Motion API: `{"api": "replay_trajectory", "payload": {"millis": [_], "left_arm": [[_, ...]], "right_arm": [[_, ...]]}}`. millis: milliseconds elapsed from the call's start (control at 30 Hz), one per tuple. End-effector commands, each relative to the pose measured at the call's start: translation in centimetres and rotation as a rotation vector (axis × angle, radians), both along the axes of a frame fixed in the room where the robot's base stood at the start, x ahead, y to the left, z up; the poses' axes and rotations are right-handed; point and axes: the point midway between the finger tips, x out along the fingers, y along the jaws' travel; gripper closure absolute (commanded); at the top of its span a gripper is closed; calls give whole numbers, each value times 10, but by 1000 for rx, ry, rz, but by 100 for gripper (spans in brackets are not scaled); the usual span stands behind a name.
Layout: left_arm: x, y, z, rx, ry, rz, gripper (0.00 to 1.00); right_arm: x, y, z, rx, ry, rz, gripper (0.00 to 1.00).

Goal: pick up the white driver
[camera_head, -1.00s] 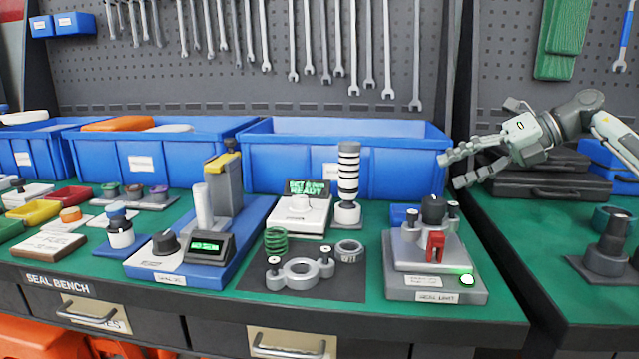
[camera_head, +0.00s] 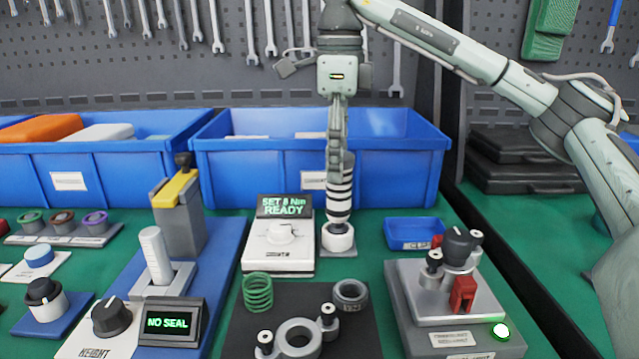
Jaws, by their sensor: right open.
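The white driver (camera_head: 339,208) stands upright, with black and white stripes on its shaft and a white foot at the bottom. It is right of the small white torque unit, whose screen reads "SET 8 Nm READY" (camera_head: 284,207). My right gripper (camera_head: 341,160) points straight down at the driver's upper end, its fingers overlapping and hiding the top. It is open; whether a finger touches the driver cannot be told. My left gripper is not in view.
Blue bins (camera_head: 230,172) stand close behind the driver. A grey fixture with a red clamp (camera_head: 463,295) is at the right, with a small blue tray (camera_head: 413,234) behind it. In front lie a green spring (camera_head: 257,292) and metal rings. A "NO SEAL" display (camera_head: 168,323) is at left.

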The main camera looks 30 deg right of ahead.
Motion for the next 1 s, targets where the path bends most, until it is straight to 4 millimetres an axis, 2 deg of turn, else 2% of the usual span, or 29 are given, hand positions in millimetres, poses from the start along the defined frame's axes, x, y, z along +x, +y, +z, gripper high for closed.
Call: {"api": "replay_trajectory", "payload": {"millis": [233,533,833,1000], "left_arm": [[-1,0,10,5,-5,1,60],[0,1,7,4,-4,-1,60],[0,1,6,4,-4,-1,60],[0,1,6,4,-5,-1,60]], "right_arm": [[-1,0,-29,-3,3,0,41],[-4,1,-70,-2,3,-1,41],[-3,1,-76,0,0,-1,41],[-3,1,-76,0,0,-2,61]]}}
